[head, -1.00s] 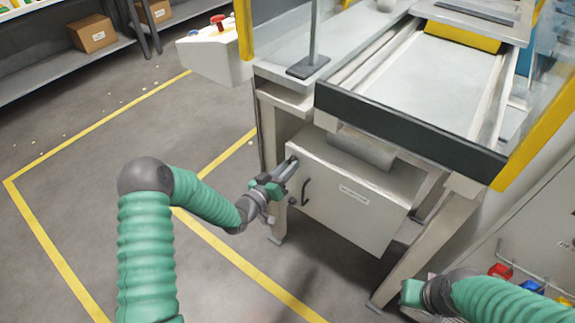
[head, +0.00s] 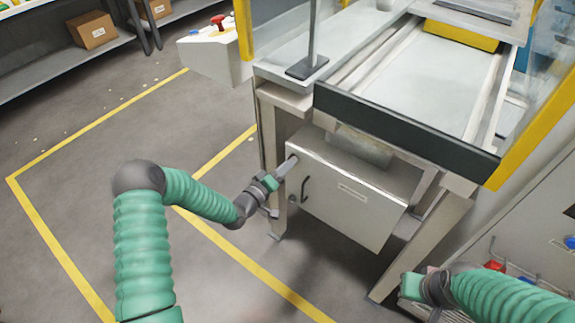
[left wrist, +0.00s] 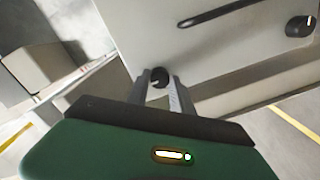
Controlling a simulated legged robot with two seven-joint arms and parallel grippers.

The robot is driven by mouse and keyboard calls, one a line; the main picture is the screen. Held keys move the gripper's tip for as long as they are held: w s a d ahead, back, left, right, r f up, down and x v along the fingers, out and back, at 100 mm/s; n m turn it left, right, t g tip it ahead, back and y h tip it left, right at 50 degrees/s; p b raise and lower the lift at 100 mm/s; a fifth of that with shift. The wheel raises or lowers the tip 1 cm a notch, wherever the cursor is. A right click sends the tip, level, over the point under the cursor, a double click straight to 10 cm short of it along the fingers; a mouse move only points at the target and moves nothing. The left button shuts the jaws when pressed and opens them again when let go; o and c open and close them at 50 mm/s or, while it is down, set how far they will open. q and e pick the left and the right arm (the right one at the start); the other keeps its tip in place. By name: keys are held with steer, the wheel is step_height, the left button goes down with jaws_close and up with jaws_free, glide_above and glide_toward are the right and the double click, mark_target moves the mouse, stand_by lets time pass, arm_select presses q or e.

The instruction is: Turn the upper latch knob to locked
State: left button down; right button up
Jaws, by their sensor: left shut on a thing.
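The grey cabinet (head: 350,195) under the bench has a front door with two knobs and a dark bar handle (head: 304,189). The upper latch knob (left wrist: 159,76) is round and black, and sits between my left gripper's fingers in the left wrist view. My left gripper (head: 289,165) is shut on it at the door's upper left corner, and hides it in the head view. The lower knob (left wrist: 300,26) is black with a pale line, and sits free past the handle (left wrist: 218,13). My right gripper (head: 413,287) is at the lower right, its fingers not clear.
The bench's dark front rail (head: 400,132) overhangs the cabinet. A bench leg (head: 271,165) stands close beside my left gripper. The floor at left is open, with yellow lines.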

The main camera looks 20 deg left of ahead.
arm_select(q)
steer(key=shift+w+a+r, duration=0.15)
steer(key=shift+a+r, duration=0.1)
steer(key=shift+a, duration=0.1)
steer(key=c, duration=1.3)
jaws_free()
steer(key=shift+c, duration=0.2)
steer(key=shift+o, duration=1.1)
steer(key=shift+f, duration=0.2)
steer(key=p+v, duration=0.2)
steer(key=v, duration=1.5)
steer(key=shift+d, duration=0.1)
